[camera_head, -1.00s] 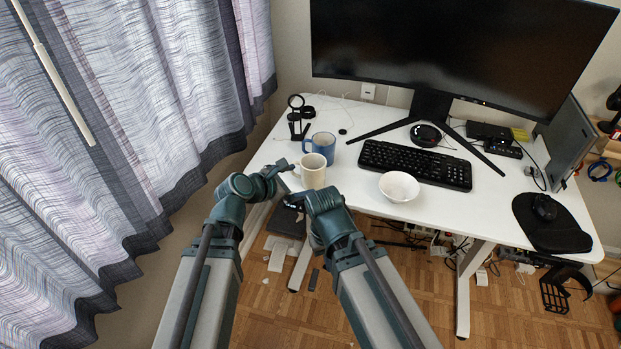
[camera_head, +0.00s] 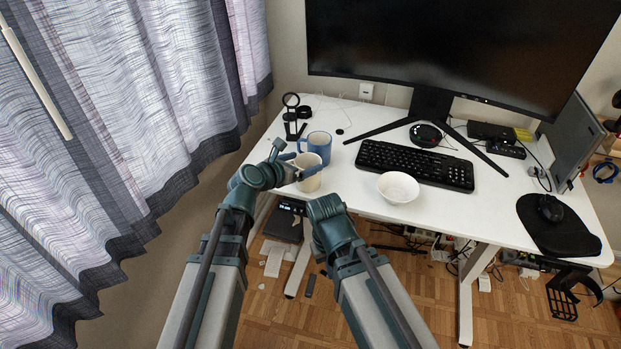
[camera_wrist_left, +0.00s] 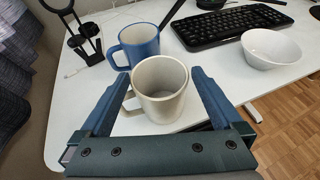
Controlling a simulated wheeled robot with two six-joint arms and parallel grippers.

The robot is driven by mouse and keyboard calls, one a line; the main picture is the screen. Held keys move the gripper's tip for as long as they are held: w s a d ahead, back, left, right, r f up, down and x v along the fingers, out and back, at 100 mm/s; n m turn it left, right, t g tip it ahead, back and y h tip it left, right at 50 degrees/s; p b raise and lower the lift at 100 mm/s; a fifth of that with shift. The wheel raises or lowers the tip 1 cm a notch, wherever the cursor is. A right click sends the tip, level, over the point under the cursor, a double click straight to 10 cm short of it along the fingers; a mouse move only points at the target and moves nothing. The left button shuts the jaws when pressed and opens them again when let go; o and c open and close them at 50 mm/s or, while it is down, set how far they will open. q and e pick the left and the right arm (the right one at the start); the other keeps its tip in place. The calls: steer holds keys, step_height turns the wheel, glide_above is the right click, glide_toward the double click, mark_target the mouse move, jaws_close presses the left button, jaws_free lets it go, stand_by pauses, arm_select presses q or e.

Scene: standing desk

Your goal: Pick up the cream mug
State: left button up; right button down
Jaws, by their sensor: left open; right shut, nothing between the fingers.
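The cream mug (camera_head: 308,181) stands upright near the desk's front left edge. My left gripper (camera_head: 295,160) is open at the mug, partly covering it in the head view. In the left wrist view the cream mug (camera_wrist_left: 160,92) sits between the spread fingers of the left gripper (camera_wrist_left: 160,76), its handle beside the left finger. Neither finger is clearly pressed on it. My right gripper (camera_head: 325,207) is low in front of the desk edge, away from the mug; its fingertips are hard to see.
A blue mug (camera_head: 317,149) stands just behind the cream mug. A white bowl (camera_head: 398,188) and a black keyboard (camera_head: 416,165) are to the right. A black stand (camera_head: 291,118) is at the back left. Curtains (camera_head: 130,130) hang on the left.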

mark_target(315, 159)
arm_select(q)
steer(key=shift+w+d+f, duration=0.25)
steer(key=shift+w+d, duration=0.05)
steer(key=shift+w, duration=0.15)
steer(key=shift+w+d+f, duration=0.1)
steer(key=shift+d+f, duration=0.05)
steer(key=b+x, duration=0.1)
steer(key=x, duration=0.1)
steer(key=b+x, duration=0.1)
steer(key=x, duration=0.1)
steer(key=shift+w+f+b, duration=0.15)
steer(key=shift+f+b, duration=0.15)
steer(key=shift+f, duration=0.05)
steer(key=shift+w+d, duration=0.1)
steer(key=shift+w, duration=0.05)
steer(key=shift+r, duration=0.1)
steer(key=c, duration=1.4)
steer(key=shift+o, duration=0.2)
